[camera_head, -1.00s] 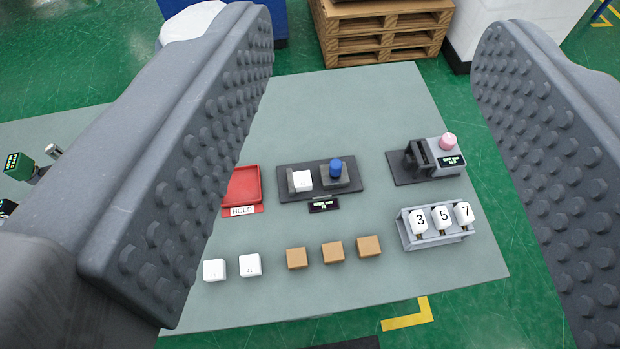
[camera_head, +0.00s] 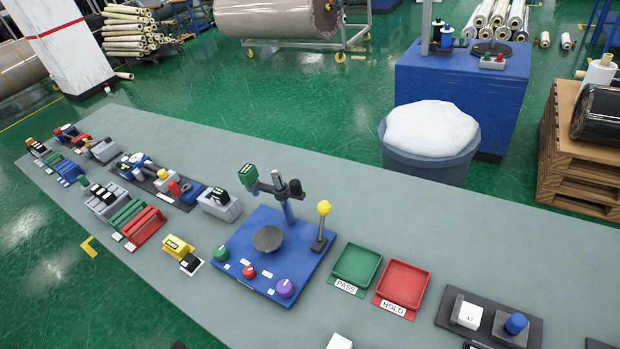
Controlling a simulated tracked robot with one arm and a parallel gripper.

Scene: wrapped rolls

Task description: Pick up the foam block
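A small white block (camera_head: 467,314) with a dark mark sits on a black fixture at the lower right, beside a blue knob. The top of another white block (camera_head: 339,342) shows at the bottom edge, cut off by the frame. I cannot tell whether either is the foam block. My gripper is out of view.
On the long grey table (camera_head: 420,210) stand a green PASS tray (camera_head: 356,264), a red HOLD tray (camera_head: 403,284) and a blue-based stand (camera_head: 262,262) with upright posts. Several small devices line the left part. Behind are a bin (camera_head: 428,140) and pallets (camera_head: 580,165).

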